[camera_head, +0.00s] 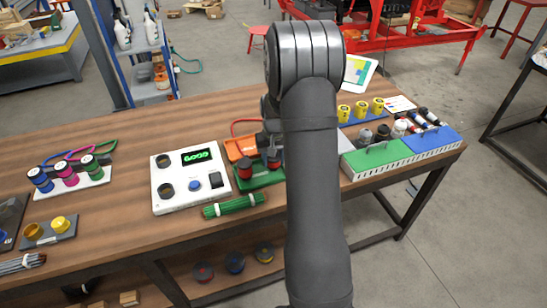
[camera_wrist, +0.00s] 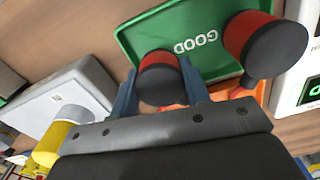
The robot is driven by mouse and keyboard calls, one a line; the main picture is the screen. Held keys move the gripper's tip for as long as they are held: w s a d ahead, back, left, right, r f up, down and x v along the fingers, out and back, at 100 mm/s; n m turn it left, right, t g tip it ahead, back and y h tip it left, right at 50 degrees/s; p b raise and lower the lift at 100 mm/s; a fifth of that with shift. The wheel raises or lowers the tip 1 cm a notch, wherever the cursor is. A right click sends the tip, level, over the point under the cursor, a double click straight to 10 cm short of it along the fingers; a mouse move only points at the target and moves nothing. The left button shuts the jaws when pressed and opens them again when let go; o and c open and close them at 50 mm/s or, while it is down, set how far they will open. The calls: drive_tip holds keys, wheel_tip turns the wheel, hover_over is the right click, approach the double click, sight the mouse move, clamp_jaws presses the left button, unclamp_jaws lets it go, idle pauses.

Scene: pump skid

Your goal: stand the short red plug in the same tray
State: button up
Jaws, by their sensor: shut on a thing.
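The green tray (camera_head: 268,181) lies on the bench beside the white display box. In the wrist view it (camera_wrist: 190,22) carries the word GOOD. My gripper (camera_wrist: 158,70) is shut on a red plug (camera_wrist: 157,59) with a black end, one blue finger on each side. This held plug is over the tray; whether its base touches the tray floor I cannot tell. It also shows in the head view (camera_head: 273,164), partly hidden by my arm. Another red plug (camera_wrist: 254,28) with a dark end stands in the tray, left of the held one in the head view (camera_head: 245,171).
An orange tray (camera_head: 238,148) lies just behind the green tray. The white display box (camera_head: 187,180) stands to the left. A green bundle (camera_head: 233,206) lies in front. A white-and-green vented box (camera_head: 372,163) is to the right, past my arm.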

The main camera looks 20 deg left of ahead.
drive_tip(key=shift+f, duration=0.45)
idle(0.6)
drive_tip(key=o, duration=1.2)
wheel_tip(320, 180, up, 17)
drive_tip(key=shift+r, duration=0.2)
wheel_tip(320, 180, down, 18)
drive_tip(key=shift+r, duration=0.25)
